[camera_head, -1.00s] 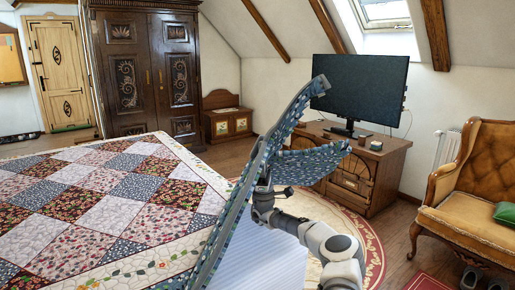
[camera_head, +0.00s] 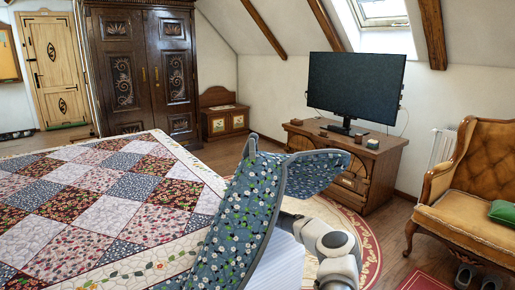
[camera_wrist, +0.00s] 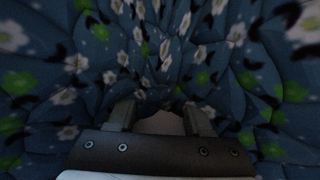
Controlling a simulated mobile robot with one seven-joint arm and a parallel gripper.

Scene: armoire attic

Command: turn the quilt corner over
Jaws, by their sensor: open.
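The quilt (camera_head: 85,215) lies over the bed at the left of the head view, patchwork side up with a leafy light border. Its near right corner is raised as a flap (camera_head: 238,225), showing a blue underside with white flowers. Part of the flap juts right towards the TV cabinet. My gripper is hidden behind this flap in the head view. In the wrist view my gripper (camera_wrist: 160,110) shows two fingers apart, and the blue flowered cloth fills the view around and beyond them. Whether the cloth touches the fingers cannot be told.
A pale striped sheet (camera_head: 278,268) shows beneath the flap. A wooden cabinet (camera_head: 375,165) with a TV (camera_head: 356,88) stands beyond, and a tan armchair (camera_head: 480,190) is at the right. A dark wardrobe (camera_head: 145,70) stands at the back.

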